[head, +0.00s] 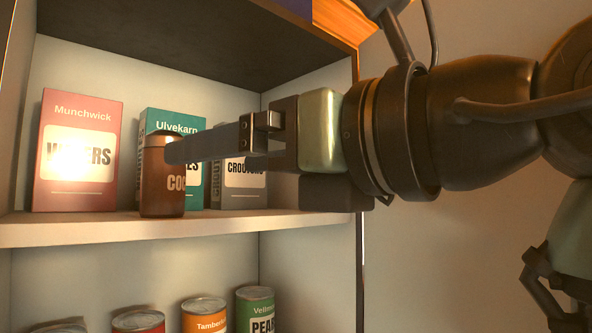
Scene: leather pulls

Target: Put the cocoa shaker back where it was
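The cocoa shaker (161,190) is a brown cylinder with a dark lid and partly visible lettering. It is upright at the front of the upper shelf (225,227), in front of the teal Ulvekarn box (188,124). Its base appears at shelf level; I cannot tell whether it touches the board. My gripper (176,151) reaches in from the right, its near finger overlapping the shaker's upper right side. The far finger is mostly hidden, so I cannot tell whether the fingers grip the shaker or only stand around it.
A pink Munchwick box (80,150) stands left of the shaker. A grey croutons box (240,185) stands to the right, partly behind my gripper. Several cans, including an orange one (204,316) and a green one (256,309), stand below. The cabinet's side wall is close to my wrist.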

